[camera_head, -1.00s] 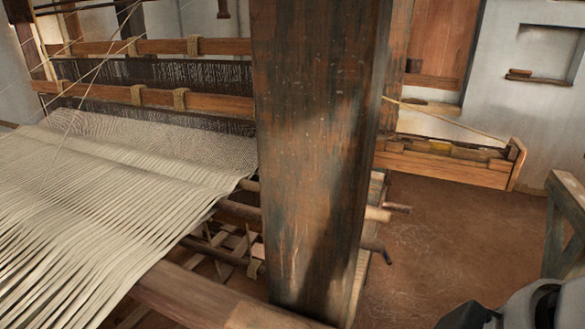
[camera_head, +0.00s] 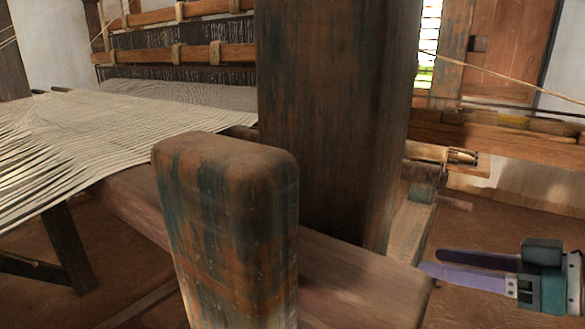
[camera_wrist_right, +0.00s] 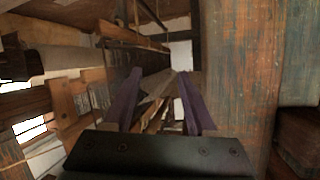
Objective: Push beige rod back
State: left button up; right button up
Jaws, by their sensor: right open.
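The beige rod (camera_head: 427,152) sticks out at the right side of the thick wooden loom post in the head view. Its light end meets a brown, grooved end piece, and the rest of it is hidden behind the post. My right gripper (camera_head: 430,262) is low at the right of the head view, below the rod end and apart from it. Its two purple fingers are open and nothing shows held. In the wrist view the fingers (camera_wrist_right: 159,74) are spread, with pale and wooden loom parts beyond them. I cannot tell which of these is the rod. My left gripper is not in view.
The loom post (camera_head: 335,120) and a shorter worn post (camera_head: 228,235) stand in front of the rod. White warp threads (camera_head: 120,125) stretch at the left. A wooden beam (camera_head: 500,138) lies at the back right. Brown floor is open at the lower right.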

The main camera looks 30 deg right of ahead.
aim_at(416, 150)
jog(key=w+d+r+n+t+y, duration=0.15)
jog(key=d+r+t+y, duration=0.35)
jog(key=r, duration=0.7)
jog(key=w+a+g+b, duration=0.1)
jog(key=w, duration=0.1)
jog(key=w+a+b, duration=0.1)
jog(key=w+b, duration=0.1)
jog(key=w+a+g+b, duration=0.1)
jog(key=w+b, duration=0.1)
jog(key=w, duration=0.1)
jog(key=shift+w+n+g, duration=0.1)
jog(key=shift+n+g, duration=0.2)
jog(key=shift+n, duration=0.05)
jog(key=shift+w+a+r+h, duration=0.1)
jog(key=shift+w+a+h, duration=0.2)
jog(key=shift+w, duration=0.2)
jog(key=shift+d, duration=0.1)
jog(key=c, duration=0.9)
grip_shut()
